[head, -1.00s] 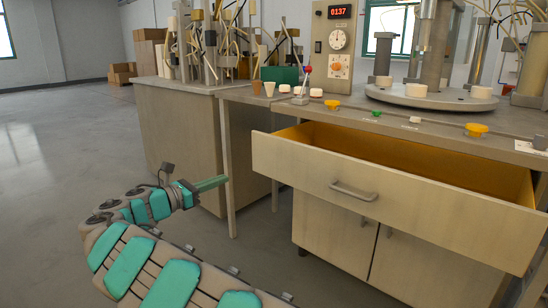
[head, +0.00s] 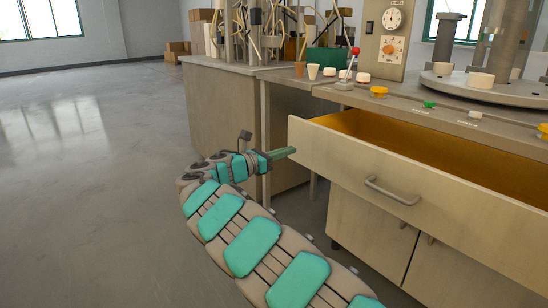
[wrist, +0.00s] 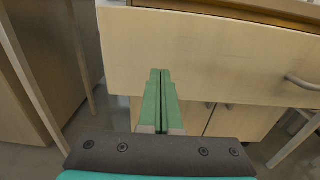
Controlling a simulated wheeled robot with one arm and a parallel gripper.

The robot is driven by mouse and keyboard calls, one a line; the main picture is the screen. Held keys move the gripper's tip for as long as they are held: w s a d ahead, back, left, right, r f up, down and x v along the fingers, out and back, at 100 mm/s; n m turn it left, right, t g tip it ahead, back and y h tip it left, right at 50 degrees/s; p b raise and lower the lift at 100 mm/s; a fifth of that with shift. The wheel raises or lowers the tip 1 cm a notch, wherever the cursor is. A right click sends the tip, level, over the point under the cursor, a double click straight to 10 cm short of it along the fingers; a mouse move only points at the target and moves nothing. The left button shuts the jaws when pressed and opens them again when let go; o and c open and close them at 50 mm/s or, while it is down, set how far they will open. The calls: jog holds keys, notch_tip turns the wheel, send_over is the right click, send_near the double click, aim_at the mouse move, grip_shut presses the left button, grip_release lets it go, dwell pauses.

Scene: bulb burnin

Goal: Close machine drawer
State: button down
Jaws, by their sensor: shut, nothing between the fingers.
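The machine drawer (head: 420,190) is pulled out from under the bench, with its orange-yellow inside showing. Its pale wooden front has a grey bar handle (head: 392,191). In the wrist view the drawer front (wrist: 205,55) fills the upper part and the handle (wrist: 302,83) is at the right edge. My gripper (head: 291,151) is shut and empty, its green fingers pointing at the left end of the drawer front. In the wrist view the fingertips (wrist: 160,73) overlap the lower left of the front. I cannot tell whether they touch it.
The bench top (head: 345,93) carries yellow, green and white buttons, a red-knobbed lever (head: 350,65) and a dial panel (head: 391,35). Cupboard doors (head: 370,232) are below the drawer. A side cabinet (head: 222,115) stands to the left. The floor at left is clear.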

aim_at(307, 145)
jog(key=x, duration=0.4)
jog(key=shift+w+d, duration=0.1)
jog(key=shift+d, duration=0.2)
jog(key=shift+w+d, duration=0.15)
jog(key=shift+w, duration=0.05)
